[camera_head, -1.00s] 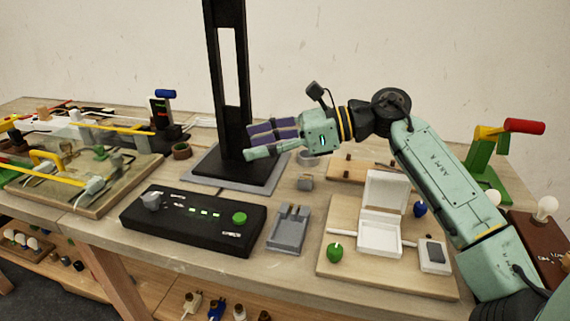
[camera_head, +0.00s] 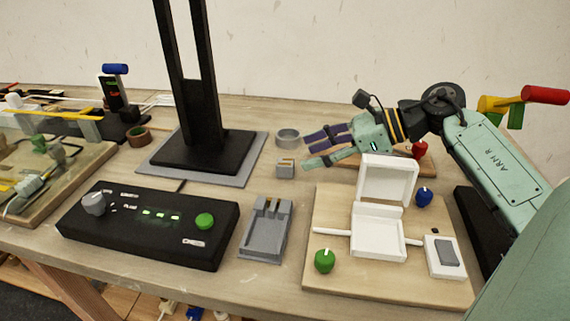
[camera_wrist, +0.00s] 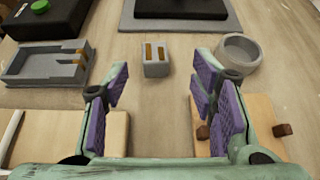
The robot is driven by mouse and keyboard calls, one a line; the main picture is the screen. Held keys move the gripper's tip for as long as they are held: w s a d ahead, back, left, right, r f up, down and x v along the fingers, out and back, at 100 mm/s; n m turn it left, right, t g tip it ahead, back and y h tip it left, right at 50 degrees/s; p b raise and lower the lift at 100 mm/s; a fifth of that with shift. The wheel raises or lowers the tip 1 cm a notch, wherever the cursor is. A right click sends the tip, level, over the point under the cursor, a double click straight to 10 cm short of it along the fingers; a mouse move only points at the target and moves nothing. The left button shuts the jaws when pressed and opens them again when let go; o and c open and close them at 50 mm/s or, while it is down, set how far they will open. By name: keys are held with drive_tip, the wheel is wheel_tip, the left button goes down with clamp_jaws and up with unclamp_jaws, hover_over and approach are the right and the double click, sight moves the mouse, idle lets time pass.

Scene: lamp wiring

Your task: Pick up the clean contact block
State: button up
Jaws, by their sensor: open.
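A small grey block with two brass-coloured strips on top, which looks like the clean contact block (camera_head: 285,168), stands on the bare wooden table right of the black post's base. In the wrist view the block (camera_wrist: 156,67) sits upright ahead of the fingertips, roughly centred between them. My gripper (camera_head: 308,152) is open and empty, with its fingers pointing left just above and to the right of the block in the head view. In the wrist view my gripper (camera_wrist: 162,82) shows purple finger pads spread wide. The block is apart from both fingers.
A grey ring (camera_head: 287,138) stands just behind the block. A grey tray with brass contacts (camera_head: 265,228) lies in front, beside the black control box (camera_head: 148,230). A board with an open white box (camera_head: 378,232) is at right. The black post's base (camera_head: 200,160) is at left.

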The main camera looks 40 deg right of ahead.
sight(288, 162)
drive_tip(key=p+x, duration=0.1)
drive_tip(key=x, duration=0.1)
drive_tip(key=p+x, duration=0.1)
drive_tip(key=x, duration=0.2)
drive_tip(key=shift+s+a+r, duration=0.1)
drive_tip(key=shift+s+a, duration=0.1)
drive_tip(key=shift+a, duration=0.15)
drive_tip(key=shift+w+a+f, duration=0.1)
drive_tip(key=shift+w+f, duration=0.1)
drive_tip(key=shift+f, duration=0.05)
drive_tip(key=shift+c, duration=0.2)
clamp_jaws()
